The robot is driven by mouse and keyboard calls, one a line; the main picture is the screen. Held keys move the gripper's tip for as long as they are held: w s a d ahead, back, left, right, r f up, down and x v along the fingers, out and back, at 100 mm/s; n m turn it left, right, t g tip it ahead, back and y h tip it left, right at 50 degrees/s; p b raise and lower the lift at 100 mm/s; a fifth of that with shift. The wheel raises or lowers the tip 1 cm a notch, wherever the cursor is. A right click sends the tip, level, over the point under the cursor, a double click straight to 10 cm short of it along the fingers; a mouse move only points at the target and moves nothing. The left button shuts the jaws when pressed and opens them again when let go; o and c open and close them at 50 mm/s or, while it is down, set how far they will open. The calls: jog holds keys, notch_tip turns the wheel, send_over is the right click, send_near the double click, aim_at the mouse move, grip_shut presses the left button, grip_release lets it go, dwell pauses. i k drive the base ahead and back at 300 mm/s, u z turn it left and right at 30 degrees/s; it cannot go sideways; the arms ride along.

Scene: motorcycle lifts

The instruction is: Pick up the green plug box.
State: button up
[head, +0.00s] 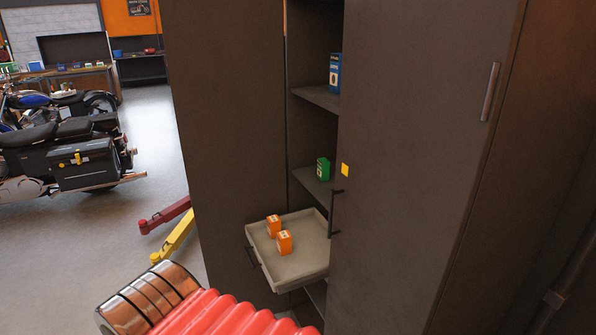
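The green plug box (323,169) is a small green box with a pale marking, standing upright on a shelf (313,184) inside a dark cabinet. The cabinet's right door (420,120) stands just to its right. The box sits below a shelf with a blue box and above a pulled-out drawer. I see no fingers of my gripper in this view, so I cannot see whether it is open or shut. Nothing is seen touching the green box.
A blue box (335,73) stands on the upper shelf. The pulled-out drawer (309,273) holds two orange boxes (274,226). A left cabinet panel (228,120) flanks the opening. A motorcycle (70,140) and red and yellow lift arms (176,236) are at left, with clear floor between.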

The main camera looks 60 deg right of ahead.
aim_at(323, 171)
jog(key=u, duration=0.2)
jog(key=i, duration=1.65)
jog(key=z, duration=3.25)
